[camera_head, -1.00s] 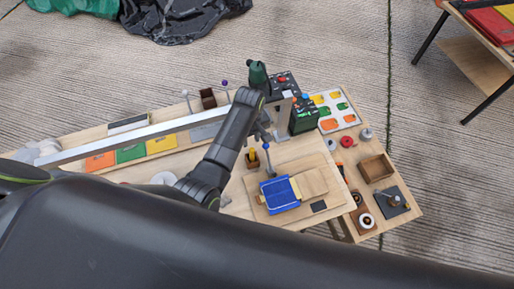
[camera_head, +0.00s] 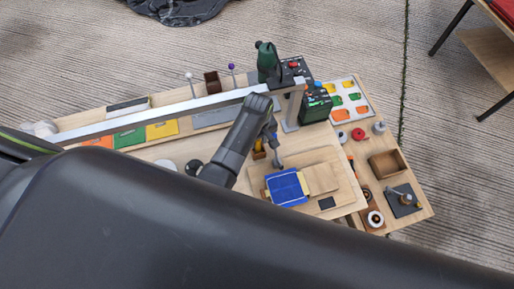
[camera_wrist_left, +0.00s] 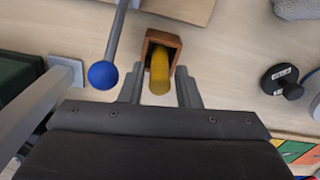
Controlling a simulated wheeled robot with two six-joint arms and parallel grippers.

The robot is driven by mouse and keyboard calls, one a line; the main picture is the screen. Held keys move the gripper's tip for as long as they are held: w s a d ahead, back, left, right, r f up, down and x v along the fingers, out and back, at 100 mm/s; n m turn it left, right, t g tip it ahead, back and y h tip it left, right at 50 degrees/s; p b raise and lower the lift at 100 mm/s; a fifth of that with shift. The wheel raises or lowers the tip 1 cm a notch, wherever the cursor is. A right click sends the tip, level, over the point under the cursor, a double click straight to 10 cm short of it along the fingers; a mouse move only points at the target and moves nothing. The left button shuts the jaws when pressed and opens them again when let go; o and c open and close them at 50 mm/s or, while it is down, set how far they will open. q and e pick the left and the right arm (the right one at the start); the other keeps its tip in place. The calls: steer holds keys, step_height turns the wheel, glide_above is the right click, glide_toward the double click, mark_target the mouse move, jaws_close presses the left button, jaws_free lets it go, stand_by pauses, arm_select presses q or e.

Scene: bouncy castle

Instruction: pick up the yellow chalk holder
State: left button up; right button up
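The yellow chalk holder (camera_wrist_left: 160,74) is a rounded yellow cylinder in a small open brown wooden box (camera_wrist_left: 175,43), in the left wrist view. In the head view it is a small yellow spot (camera_head: 259,152) beside my left gripper (camera_head: 273,150), partly covered by it. In the wrist view my left gripper (camera_wrist_left: 159,90) is open, with one finger on each side of the holder. I cannot tell whether the fingers touch it. My right gripper is not in view.
A grey rod with a blue ball (camera_wrist_left: 103,75) stands close to the left finger in the wrist view. A black knob (camera_wrist_left: 281,80) lies to the right.

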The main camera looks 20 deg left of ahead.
arm_select(q)
steer(key=shift+f, duration=0.35)
steer(key=shift+r, duration=0.1)
jaws_close()
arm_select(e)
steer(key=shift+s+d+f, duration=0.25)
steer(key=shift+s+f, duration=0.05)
